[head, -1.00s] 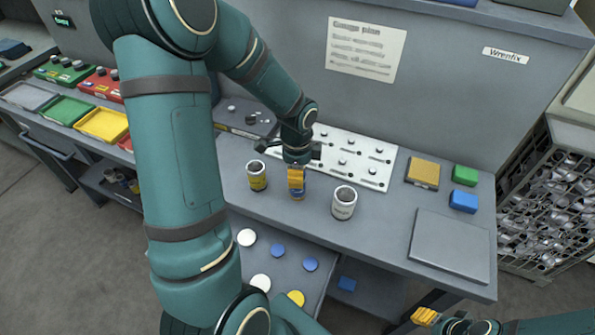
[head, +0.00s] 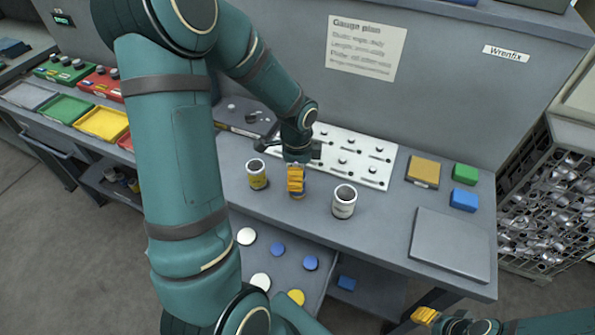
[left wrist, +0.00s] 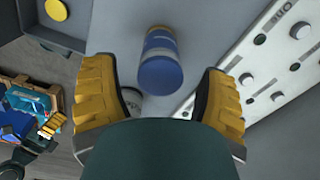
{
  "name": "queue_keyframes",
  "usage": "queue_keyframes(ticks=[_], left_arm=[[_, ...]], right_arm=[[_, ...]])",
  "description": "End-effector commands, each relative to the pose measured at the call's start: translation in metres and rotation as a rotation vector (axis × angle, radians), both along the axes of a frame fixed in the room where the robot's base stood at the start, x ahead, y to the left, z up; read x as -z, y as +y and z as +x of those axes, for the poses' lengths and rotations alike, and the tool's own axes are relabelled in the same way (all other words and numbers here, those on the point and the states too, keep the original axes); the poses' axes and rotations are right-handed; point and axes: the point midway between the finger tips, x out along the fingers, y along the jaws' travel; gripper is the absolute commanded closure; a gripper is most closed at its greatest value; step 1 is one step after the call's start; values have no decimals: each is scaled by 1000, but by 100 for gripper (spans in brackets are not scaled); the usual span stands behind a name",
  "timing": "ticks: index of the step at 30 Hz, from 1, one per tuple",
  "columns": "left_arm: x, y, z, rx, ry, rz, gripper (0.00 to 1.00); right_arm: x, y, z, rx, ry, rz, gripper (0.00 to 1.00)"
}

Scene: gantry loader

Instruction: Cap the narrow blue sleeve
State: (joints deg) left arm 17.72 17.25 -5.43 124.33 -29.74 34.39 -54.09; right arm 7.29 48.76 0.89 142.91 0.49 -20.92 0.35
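The narrow blue sleeve (head: 298,197) stands upright on the bench between two open-topped sleeves, mostly hidden by my left gripper (head: 296,184) in the head view. In the left wrist view, the sleeve (left wrist: 159,42) has a smooth closed blue top, which looks like a blue cap (left wrist: 160,76) seated on it. My left gripper (left wrist: 160,105) is open there, with its yellow fingers apart on either side and gaps to the cap. My right gripper (head: 425,315) is at the lower right, away from the bench; its opening is unclear.
A yellow-marked sleeve (head: 257,175) stands left of the blue one and a wider white sleeve (head: 344,202) right. Loose blue caps (head: 311,263), white caps (head: 246,237) and a yellow cap (head: 296,298) lie on the lower tray. A pegged white board (head: 350,158) lies behind.

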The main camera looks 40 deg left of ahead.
Motion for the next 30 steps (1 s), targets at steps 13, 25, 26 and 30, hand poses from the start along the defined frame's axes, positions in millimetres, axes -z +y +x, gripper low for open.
queue_keyframes(ticks=[13, 25, 26, 30], left_arm=[[-45, 1, 1, 0, -6, 3, 27], [-112, 1, 1, 0, -3, 1, 27], [-114, 1, 0, 0, -2, 0, 27], [-120, 1, 0, 0, -1, 1, 27]], right_arm=[[0, 0, 0, 0, 0, 0, 54], [0, 0, 0, 0, 0, 0, 54], [0, 0, 0, 0, 0, 0, 54], [0, 0, 0, 0, 0, 0, 54]])
